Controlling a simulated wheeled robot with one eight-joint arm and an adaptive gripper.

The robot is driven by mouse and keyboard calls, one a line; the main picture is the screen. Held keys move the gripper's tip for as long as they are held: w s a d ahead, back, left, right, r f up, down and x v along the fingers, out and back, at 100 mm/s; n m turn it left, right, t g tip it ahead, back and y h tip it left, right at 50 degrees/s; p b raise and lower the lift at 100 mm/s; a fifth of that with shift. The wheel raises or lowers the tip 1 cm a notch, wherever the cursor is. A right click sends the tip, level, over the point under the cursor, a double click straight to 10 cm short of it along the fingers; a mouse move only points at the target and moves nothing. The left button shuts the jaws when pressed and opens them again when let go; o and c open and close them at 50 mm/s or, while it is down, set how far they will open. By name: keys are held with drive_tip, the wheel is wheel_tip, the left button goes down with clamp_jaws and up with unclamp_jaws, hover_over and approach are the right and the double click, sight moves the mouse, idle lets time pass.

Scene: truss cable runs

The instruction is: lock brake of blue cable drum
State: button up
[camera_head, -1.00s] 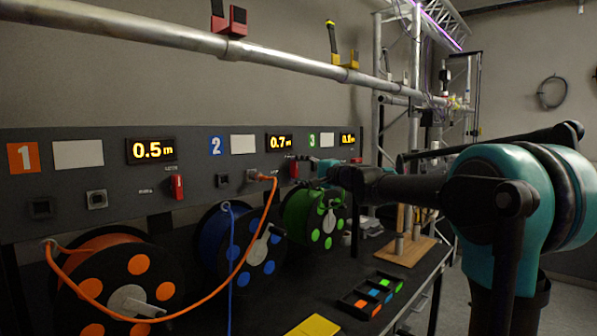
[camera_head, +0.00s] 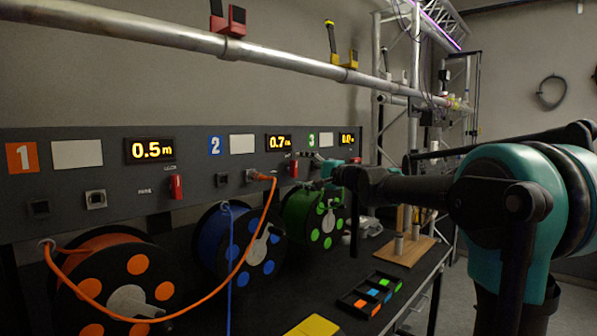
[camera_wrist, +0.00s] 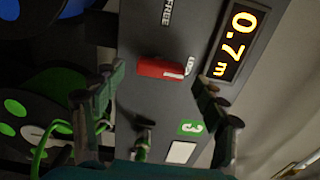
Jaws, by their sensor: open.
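The blue cable drum (camera_head: 238,240) stands under panel section 2, with a blue cable hanging at its front. Its red brake lever (camera_head: 293,168) sits on the panel below the 0.7 m display. In the wrist view the lever (camera_wrist: 160,69) lies with its white-marked end toward the LOCK label (camera_wrist: 190,66); the FREE label (camera_wrist: 167,12) is off to its side. My gripper (camera_head: 309,158) is open and empty in front of the panel, just right of the lever. In the wrist view its fingers (camera_wrist: 157,82) are spread on either side of the lever, apart from it.
The green drum (camera_head: 312,217) stands right of the blue one, the orange drum (camera_head: 115,285) at left. An orange cable (camera_head: 240,262) loops in front of the blue drum to a panel socket. A tray of coloured blocks (camera_head: 370,294) lies on the bench.

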drive_tip(key=v, duration=1)
drive_tip(key=shift+s+f, duration=0.15)
drive_tip(key=s+d+f+n+g+h, duration=0.15)
drive_tip(key=s+f, duration=0.35)
drive_tip(key=f, duration=0.5)
drive_tip(key=s+d+f+n+g+h, duration=0.1)
drive_tip(key=s+f+n+h, duration=0.2)
drive_tip(key=f, duration=0.6)
drive_tip(key=s+d+f+n+g+h, duration=0.1)
drive_tip(key=s+d+f+g+h, duration=0.1)
drive_tip(key=s+f, duration=0.6)
drive_tip(key=s+d+f+n+g+h, duration=0.1)
drive_tip(key=s+d+f+h, duration=0.3)
drive_tip(key=s+d+f, duration=0.3)
drive_tip(key=s+d+f+n+g+h, duration=0.1)
drive_tip(key=s+d+f+h, duration=0.2)
drive_tip(key=s+d+f, duration=0.4)
wheel_tip(320, 180, down, 7)
drive_tip(key=shift+s+f+h, duration=0.1)
drive_tip(key=shift+s+h, duration=0.25)
drive_tip(key=shift+d, duration=0.15)
